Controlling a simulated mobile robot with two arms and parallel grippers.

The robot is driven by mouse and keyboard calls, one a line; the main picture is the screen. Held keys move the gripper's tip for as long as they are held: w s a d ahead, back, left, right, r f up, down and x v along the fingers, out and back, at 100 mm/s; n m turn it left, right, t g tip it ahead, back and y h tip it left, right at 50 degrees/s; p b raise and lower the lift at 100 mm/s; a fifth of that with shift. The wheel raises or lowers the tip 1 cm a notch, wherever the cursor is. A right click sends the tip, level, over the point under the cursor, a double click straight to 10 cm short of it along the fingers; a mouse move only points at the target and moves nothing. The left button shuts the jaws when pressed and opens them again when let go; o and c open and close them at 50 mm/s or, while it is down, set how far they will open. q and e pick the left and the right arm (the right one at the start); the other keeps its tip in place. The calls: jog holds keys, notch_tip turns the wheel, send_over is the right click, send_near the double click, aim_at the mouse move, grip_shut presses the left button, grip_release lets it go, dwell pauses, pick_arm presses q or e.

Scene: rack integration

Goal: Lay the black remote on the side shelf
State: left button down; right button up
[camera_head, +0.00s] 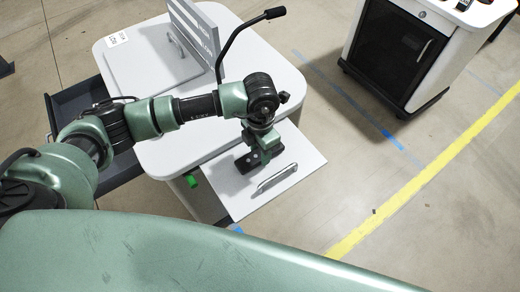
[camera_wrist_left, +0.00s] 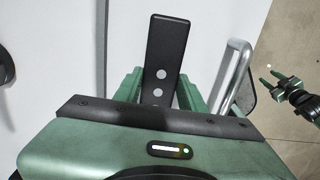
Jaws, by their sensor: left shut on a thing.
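My left gripper (camera_head: 252,157) is shut on the black remote (camera_wrist_left: 167,52), a dark slab with round grey buttons that sticks out from between the fingers in the left wrist view. In the head view the remote (camera_head: 244,162) shows as a dark shape under the gripper, low over the white side shelf (camera_head: 240,200). I cannot tell whether it touches the shelf. A metal handle (camera_head: 277,177) stands on the shelf just right of the gripper. My right gripper (camera_wrist_left: 277,80) shows small in the left wrist view, its fingers apart and empty.
The white cart top (camera_head: 180,150) lies behind the shelf, with an upright grey panel (camera_head: 195,35) and a black gooseneck (camera_head: 240,38). An open drawer (camera_head: 80,98) juts out at left. A black-doored cabinet (camera_head: 390,50) stands back right. Floor between is clear.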

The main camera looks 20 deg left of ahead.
pick_arm(q)
jog(key=shift+f+b, duration=0.35)
jog(key=c, duration=0.7)
grip_release()
jog(key=shift+c, duration=0.2)
jog(key=shift+r, duration=0.1)
notch_tip(320, 180, up, 7)
jog(key=shift+f+b, duration=0.2)
jog(key=shift+b, duration=0.35)
jog(key=shift+r, duration=0.6)
